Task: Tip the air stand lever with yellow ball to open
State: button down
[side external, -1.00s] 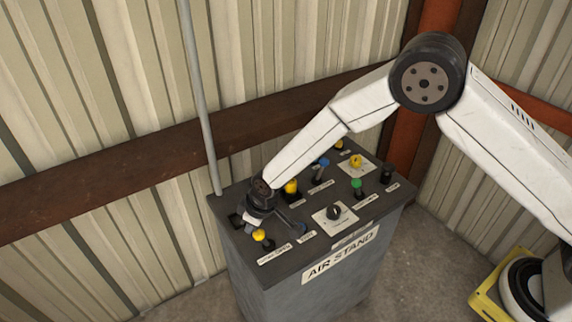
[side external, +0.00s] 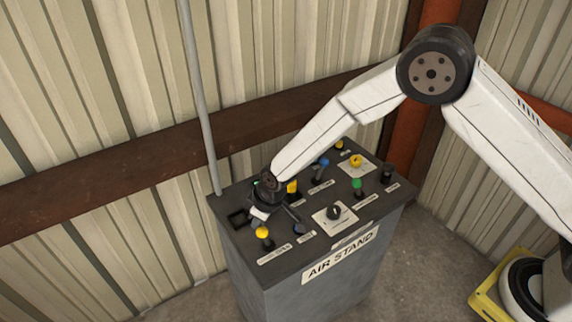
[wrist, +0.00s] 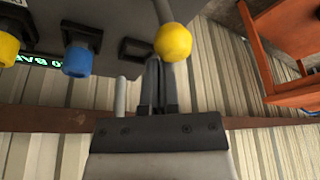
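The grey air stand (side external: 252,285) has a dark top panel with several levers and knobs. A lever with a yellow ball (side external: 262,232) stands at the panel's front left, beside a square black slot. In the wrist view a yellow ball (wrist: 173,42) is large, just right of my fingertips, its pale stem running up out of the picture. My gripper (side external: 276,215) is low over the left part of the panel, close behind the front-left ball. In the wrist view my fingers (wrist: 157,72) lie close together and look shut, with nothing between them. I cannot tell whether they touch the ball or stem.
Close by are another yellow knob (side external: 292,187), a blue-topped lever (side external: 323,163), a green knob (side external: 356,184) and a black rotary knob (side external: 334,212). A grey pipe (side external: 200,100) rises behind the left corner. Corrugated walls stand behind. An orange frame (wrist: 285,60) shows at right in the wrist view.

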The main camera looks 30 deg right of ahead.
jog(key=shift+s+d, duration=0.1)
jog(key=shift+d, duration=1.2)
jog(key=shift+d+f, duration=0.25)
jog(key=shift+d, duration=0.6)
jog(key=shift+s+f, duration=0.1)
jog(key=shift+a+f, duration=0.35)
jog(key=shift+a, duration=0.35)
jog(key=shift+w+a+r, duration=0.3)
jog(key=shift+w, duration=0.3)
jog(key=shift+w+a+r, duration=0.25)
jog(key=shift+w+a, duration=0.1)
jog(key=shift+w, duration=0.2)
jog(key=shift+w+a+r, duration=0.3)
jog(key=shift+w, duration=0.3)
jog(key=s+d+r, duration=0.2)
jog(key=d+r, duration=0.4)
jog(key=d, duration=0.1)
jog(key=shift+s+d, duration=0.3)
jog(key=shift+s, duration=0.1)
